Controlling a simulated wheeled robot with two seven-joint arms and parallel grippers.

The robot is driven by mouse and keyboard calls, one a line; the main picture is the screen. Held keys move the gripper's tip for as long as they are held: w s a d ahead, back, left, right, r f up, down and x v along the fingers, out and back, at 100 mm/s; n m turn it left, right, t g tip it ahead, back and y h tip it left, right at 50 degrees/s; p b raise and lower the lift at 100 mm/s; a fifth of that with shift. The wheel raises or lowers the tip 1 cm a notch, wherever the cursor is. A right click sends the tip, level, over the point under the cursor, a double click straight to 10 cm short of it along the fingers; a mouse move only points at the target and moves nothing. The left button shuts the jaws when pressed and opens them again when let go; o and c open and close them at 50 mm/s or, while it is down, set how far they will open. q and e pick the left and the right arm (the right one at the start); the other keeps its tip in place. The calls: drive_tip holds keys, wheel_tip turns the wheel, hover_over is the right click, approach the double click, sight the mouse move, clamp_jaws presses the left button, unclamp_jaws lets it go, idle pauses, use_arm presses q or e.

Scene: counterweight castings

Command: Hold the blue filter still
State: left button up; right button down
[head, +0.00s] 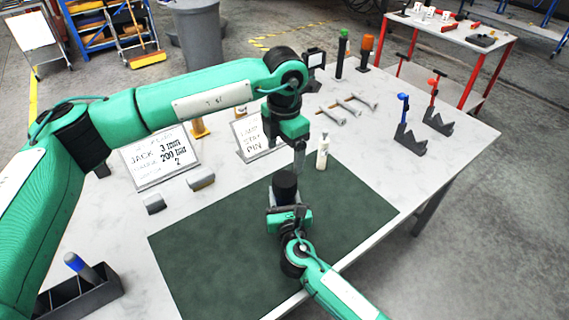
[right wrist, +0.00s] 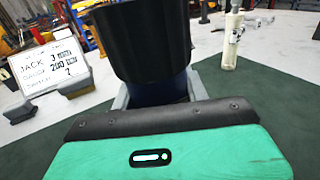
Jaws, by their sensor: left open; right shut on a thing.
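The blue filter (head: 285,186) is an upright cylinder with a black upper part. In the right wrist view its lower part (right wrist: 157,92) is dark blue and sits between the grey fingers. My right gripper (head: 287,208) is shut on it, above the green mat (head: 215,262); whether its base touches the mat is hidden. My left gripper (head: 299,160) points down behind the filter in the head view. It is open, holds nothing that I can see, and is close beside a small white bottle (head: 322,155).
Signs (head: 160,158) and grey blocks (head: 201,182) stand left of the mat. Metal bolts (head: 347,107) lie toward the back, and dark stands (head: 411,140) are at the right. A dark bin (head: 95,297) is at the front left. The mat's right part is clear.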

use_arm(q)
drive_tip(key=shift+r, duration=0.55)
use_arm(e)
drive_tip(key=c, duration=0.6)
unclamp_jaws()
drive_tip(key=shift+c, duration=0.2)
use_arm(q)
wheel_tip(320, 180, down, 2)
drive_tip(key=shift+f+b, duration=0.2)
drive_tip(key=shift+b, duration=0.95)
use_arm(e)
drive_tip(key=s, duration=0.4)
drive_tip(key=s+d, duration=0.1)
drive_tip(key=s, duration=0.3)
drive_tip(key=s+d, duration=0.1)
drive_tip(key=s, duration=0.3)
drive_tip(key=shift+s+d+f, duration=0.1)
drive_tip(key=shift+s, duration=0.25)
drive_tip(key=shift+s+d, duration=0.1)
drive_tip(key=shift+s, duration=0.35)
